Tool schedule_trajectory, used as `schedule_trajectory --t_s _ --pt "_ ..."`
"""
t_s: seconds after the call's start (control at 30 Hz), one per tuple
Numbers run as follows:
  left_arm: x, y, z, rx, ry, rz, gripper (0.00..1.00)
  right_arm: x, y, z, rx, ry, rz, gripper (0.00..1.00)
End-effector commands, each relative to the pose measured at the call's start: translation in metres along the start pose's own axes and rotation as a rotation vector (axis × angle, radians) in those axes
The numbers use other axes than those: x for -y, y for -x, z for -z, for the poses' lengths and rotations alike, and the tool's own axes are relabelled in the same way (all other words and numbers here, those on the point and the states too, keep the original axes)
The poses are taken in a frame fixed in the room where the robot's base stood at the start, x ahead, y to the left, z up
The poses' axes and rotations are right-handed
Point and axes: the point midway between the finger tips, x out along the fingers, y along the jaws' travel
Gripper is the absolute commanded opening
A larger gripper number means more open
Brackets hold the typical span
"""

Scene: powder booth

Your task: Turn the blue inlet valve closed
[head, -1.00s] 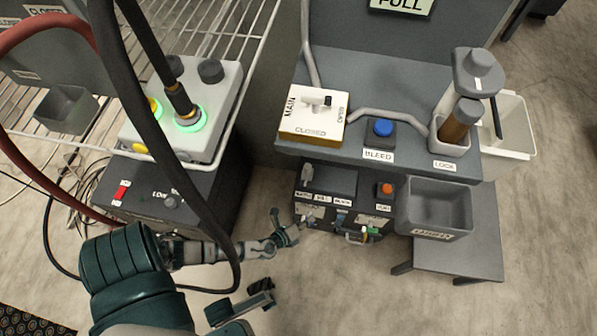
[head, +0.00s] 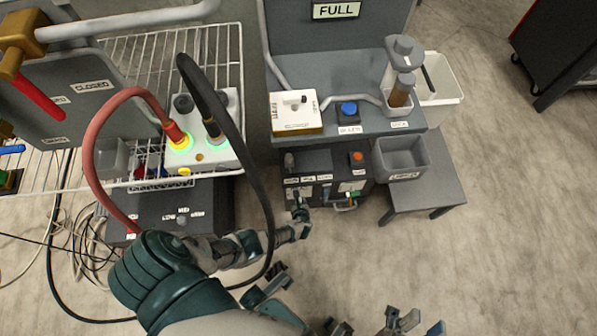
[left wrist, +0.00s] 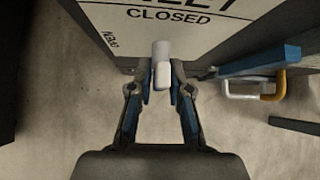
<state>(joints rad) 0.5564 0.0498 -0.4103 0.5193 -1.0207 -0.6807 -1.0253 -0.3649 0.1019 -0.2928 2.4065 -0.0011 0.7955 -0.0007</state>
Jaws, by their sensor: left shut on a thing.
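In the left wrist view a pale handle (left wrist: 161,66) sticks out from a white label plate (left wrist: 165,22) that reads "CLOSED", with "OPEN" at its lower left. The upper word is cut off, and the handle's colour looks pale grey rather than clearly blue. My left gripper (left wrist: 162,88) is shut on this handle, one fingertip on each side. In the head view my left gripper (head: 301,212) is at the front of the low black box (head: 322,162), where it hides the handle. My right gripper (head: 408,321) shows only partly at the bottom edge; its jaw opening is unclear.
A blue bar (left wrist: 262,60) and a yellow handle (left wrist: 283,84) are right of my left gripper. A grey bin (head: 402,160) stands right of the black box. Red (head: 92,165) and black (head: 245,150) hoses hang near my left arm.

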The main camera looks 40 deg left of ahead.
Motion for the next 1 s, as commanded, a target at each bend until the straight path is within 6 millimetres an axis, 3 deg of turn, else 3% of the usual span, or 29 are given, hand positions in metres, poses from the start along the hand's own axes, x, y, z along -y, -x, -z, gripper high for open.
schedule_trajectory --t_s 0.8,0.83,0.87,0.9,1.0 --pt "0.0003 -0.0006 0.0016 -0.002 -0.080 -0.079 0.00 -0.0006 0.0009 -0.0003 -0.010 -0.001 -0.001 0.40" --pt "0.0003 -0.0006 0.0015 -0.002 -0.080 -0.079 0.25 -0.0006 0.0009 -0.0002 -0.010 -0.001 -0.001 0.40" --pt "0.0003 -0.0006 0.0014 -0.002 -0.080 -0.079 0.33 -0.0006 0.0009 -0.0002 -0.010 -0.001 -0.001 0.40" --pt "0.0004 -0.0006 0.0014 -0.001 -0.080 -0.079 0.38 -0.0006 0.0009 -0.0001 -0.010 -0.001 -0.001 0.40" --pt "0.0005 -0.0005 0.0011 -0.001 -0.080 -0.079 0.38 -0.0006 0.0008 0.0000 -0.010 -0.001 -0.001 0.40"
